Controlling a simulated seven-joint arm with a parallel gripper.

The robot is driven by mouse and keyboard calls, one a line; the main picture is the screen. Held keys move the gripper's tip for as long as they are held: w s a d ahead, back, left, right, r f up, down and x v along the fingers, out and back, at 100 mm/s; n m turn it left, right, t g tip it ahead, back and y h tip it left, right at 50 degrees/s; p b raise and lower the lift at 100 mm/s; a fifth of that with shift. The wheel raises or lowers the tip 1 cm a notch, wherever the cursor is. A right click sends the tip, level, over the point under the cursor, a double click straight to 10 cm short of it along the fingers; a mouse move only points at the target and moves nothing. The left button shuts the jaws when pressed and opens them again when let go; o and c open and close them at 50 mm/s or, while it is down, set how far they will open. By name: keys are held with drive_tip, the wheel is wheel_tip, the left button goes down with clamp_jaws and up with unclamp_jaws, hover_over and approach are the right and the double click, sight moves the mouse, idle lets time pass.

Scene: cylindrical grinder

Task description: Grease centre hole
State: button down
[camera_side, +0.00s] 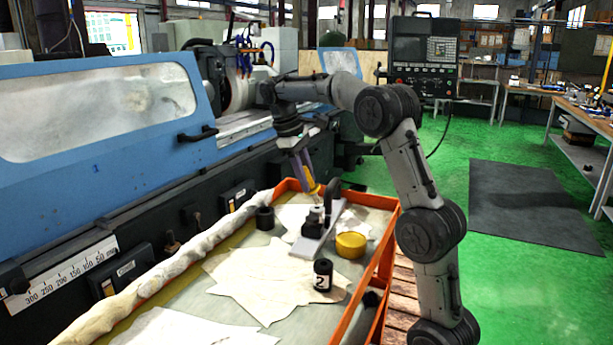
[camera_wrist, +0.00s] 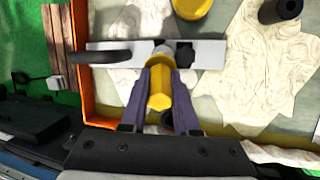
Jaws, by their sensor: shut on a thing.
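My gripper (camera_side: 305,176) points down over the orange-edged tray (camera_side: 355,321). Its two purple-grey fingers, also seen in the wrist view (camera_wrist: 162,72), are shut on a yellow handle (camera_wrist: 158,98). The yellow handle also shows in the side view (camera_side: 313,188), tilted a little, its lower end over a light grey plate (camera_side: 304,247) with dark fittings. I cannot tell whether the handle's lower end still touches the fitting below it. A round yellow tub (camera_side: 351,245) stands beside the plate. No centre hole can be made out in either view.
A black cylinder marked 2 (camera_side: 322,275) and a black ring-like part (camera_side: 265,218) stand on the tray. Crumpled pale sheets (camera_side: 262,278) lie on it. The blue grinder guard (camera_side: 95,110) stands behind left. A control panel (camera_side: 424,57) hangs behind my arm.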

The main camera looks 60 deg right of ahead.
drive_tip(key=shift+f, duration=0.45)
idle(1.0)
drive_tip(key=shift+a, duration=0.1)
drive_tip(key=shift+a+f, duration=0.1)
drive_tip(key=shift+a, duration=0.1)
drive_tip(key=shift+d, duration=0.15)
drive_tip(key=shift+d, duration=0.45)
drive_tip(key=shift+a, duration=0.2)
drive_tip(key=shift+a, duration=0.4)
drive_tip(key=shift+d, duration=0.1)
drive_tip(key=shift+d, duration=0.5)
